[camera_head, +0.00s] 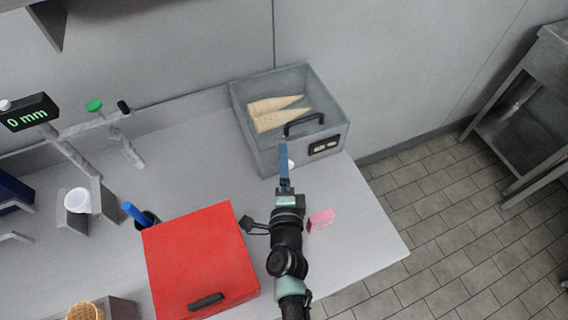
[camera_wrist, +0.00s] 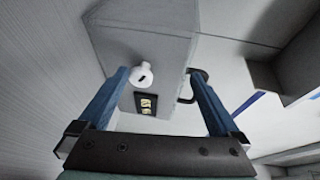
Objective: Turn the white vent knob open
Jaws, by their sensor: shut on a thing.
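The white vent knob (camera_wrist: 142,74) sticks out from the front face of the grey bin (camera_head: 268,158). It is round, with a dark mark on its face. In the head view the knob (camera_head: 290,164) shows just right of my blue fingertips. The knob appears closer to the left finger there. The contact at the right finger cannot be made out.
The bin holds two pale cones (camera_head: 272,112) and has a black handle (camera_head: 304,122) and a small label display (camera_head: 325,147). A red box (camera_head: 200,258) stands left of my arm. A pink item (camera_head: 321,220) lies to its right. The counter's right end is clear.

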